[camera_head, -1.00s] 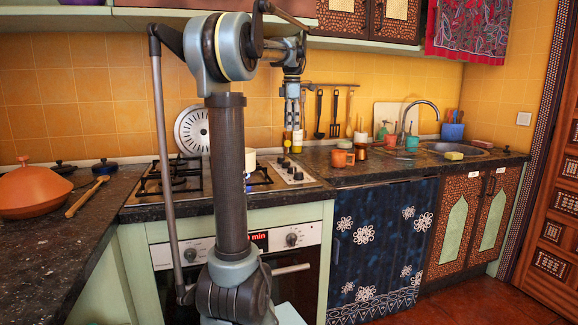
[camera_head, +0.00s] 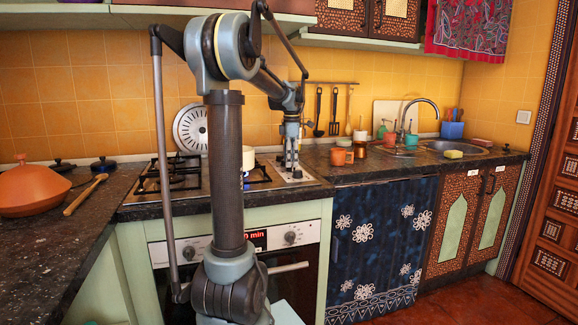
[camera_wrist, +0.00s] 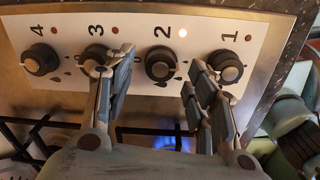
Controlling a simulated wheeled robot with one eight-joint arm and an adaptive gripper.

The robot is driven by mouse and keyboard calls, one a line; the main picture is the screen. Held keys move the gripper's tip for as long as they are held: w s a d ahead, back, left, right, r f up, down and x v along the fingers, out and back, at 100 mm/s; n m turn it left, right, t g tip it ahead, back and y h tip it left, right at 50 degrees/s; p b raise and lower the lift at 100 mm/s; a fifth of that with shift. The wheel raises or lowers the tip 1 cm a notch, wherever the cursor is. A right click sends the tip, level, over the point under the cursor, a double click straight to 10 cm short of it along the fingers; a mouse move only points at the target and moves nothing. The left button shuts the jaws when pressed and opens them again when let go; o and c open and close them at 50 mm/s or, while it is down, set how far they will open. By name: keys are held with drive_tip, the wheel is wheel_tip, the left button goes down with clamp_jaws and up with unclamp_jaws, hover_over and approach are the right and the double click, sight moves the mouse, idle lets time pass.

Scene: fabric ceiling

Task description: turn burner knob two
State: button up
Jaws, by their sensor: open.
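Burner knob two (camera_wrist: 162,63) is a round dark knob with a lighter cap, on the pale control strip beside the printed 2. In the wrist view my gripper (camera_wrist: 158,70) is open, with its fingers on either side of this knob. The left finger overlaps knob three (camera_wrist: 97,58); the right finger lies between knobs two and one (camera_wrist: 226,66). I cannot tell whether any finger touches a knob. A bright light (camera_wrist: 183,33) glows beside the 2. In the head view my gripper (camera_head: 291,160) is low over the cooktop's right end and hides part of the knobs.
Knob four (camera_wrist: 41,59) is at the strip's far left. A blue flame (camera_wrist: 178,143) shows at a burner below knob two, near black pan supports. A white pot (camera_head: 248,160) stands on the cooktop.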

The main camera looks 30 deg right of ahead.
drive_tip(key=shift+f, duration=1.1)
drive_tip(key=c, duration=1.1)
